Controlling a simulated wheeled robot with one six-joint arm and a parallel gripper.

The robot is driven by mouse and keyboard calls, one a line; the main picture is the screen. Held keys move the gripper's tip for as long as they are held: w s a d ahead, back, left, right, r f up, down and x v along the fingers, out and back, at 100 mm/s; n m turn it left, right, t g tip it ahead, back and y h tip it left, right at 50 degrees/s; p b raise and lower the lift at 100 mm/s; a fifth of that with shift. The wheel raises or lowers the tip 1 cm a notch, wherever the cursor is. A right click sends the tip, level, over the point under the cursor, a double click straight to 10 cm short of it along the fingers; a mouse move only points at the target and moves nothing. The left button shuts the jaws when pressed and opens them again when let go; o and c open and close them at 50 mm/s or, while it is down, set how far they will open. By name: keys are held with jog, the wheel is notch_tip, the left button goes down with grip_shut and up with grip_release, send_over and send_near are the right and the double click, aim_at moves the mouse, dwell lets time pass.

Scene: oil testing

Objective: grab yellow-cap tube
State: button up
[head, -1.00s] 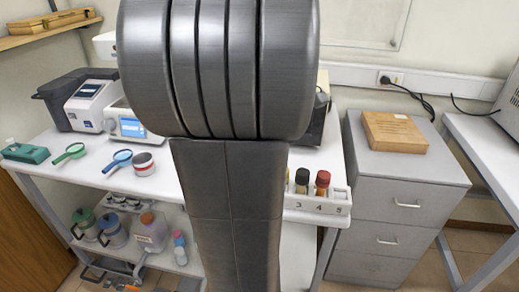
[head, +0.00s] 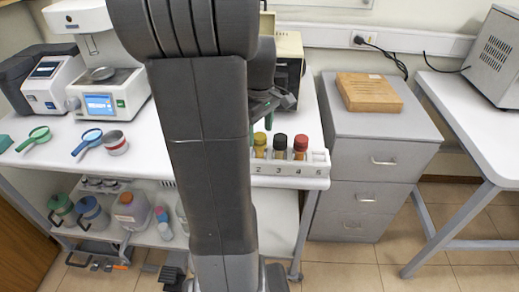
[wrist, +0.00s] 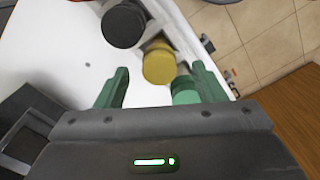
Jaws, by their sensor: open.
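The yellow-cap tube (head: 260,140) stands upright in the white numbered rack (head: 318,168), at the slot marked 2. In the wrist view its yellow cap (wrist: 159,63) lies just past the gap between my fingertips, near the middle. My gripper (wrist: 160,72) is open and empty, with one green finger on each side. In the head view my gripper (head: 262,122) hangs at the rack's left end, partly hidden by my arm. A green cap (wrist: 185,91) sits close beside my right finger, which partly covers it. A black cap (wrist: 123,25) is beyond the yellow one.
A black-cap tube (head: 280,146) and a red-cap tube (head: 301,147) stand right of the yellow one. A metal cabinet (head: 375,130) stands right of the bench.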

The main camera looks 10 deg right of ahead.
aim_at(260, 151)
jog(key=shift+f, duration=1.3)
jog(key=c, duration=1.4)
jog(key=shift+o, duration=0.2)
